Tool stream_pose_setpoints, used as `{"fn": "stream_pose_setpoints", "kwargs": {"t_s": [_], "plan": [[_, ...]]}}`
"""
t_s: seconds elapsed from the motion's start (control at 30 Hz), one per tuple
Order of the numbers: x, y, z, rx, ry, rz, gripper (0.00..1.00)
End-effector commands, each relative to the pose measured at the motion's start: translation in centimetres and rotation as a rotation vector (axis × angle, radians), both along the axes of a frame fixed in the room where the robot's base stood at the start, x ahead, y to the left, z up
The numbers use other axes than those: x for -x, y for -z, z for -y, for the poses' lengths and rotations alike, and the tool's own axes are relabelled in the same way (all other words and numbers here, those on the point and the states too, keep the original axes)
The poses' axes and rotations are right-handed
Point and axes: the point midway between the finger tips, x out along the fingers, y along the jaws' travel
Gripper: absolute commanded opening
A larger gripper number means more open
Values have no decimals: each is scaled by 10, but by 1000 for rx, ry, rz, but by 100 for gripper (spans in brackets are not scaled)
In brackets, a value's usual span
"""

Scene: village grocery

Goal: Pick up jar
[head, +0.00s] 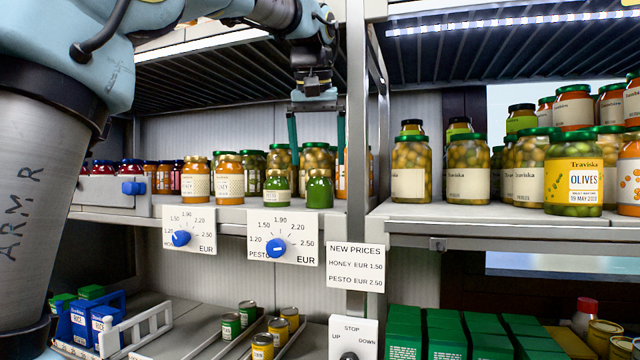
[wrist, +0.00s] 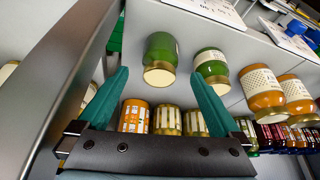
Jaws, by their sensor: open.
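Two small green pesto jars stand at the front of the shelf in the head view. The plain-looking one (head: 319,192) is at the right, and the one with a pale label (head: 277,187) is left of it. In the wrist view, which looks upside down, the plain jar (wrist: 161,52) appears between my fingertips and the labelled jar (wrist: 211,66) just right of them. I cannot tell the exact gap to the jar.
Honey jars (head: 229,179) stand left of the pesto, with more jars behind. A metal upright (head: 357,150) is close on the right. Price dials (head: 283,238) hang below the shelf edge. Olive jars (head: 573,175) fill the right shelf.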

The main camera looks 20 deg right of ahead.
Motion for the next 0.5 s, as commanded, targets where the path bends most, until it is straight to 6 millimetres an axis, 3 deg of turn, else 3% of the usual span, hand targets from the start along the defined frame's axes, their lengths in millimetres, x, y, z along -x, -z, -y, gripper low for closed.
{"fn": "stream_pose_setpoints", "kwargs": {"t_s": [0.23, 0.5], "plan": [[-16, -1, 10, 0, -1, -1, 100], [-29, 39, 17, -1, 0, 0, 100]]}}
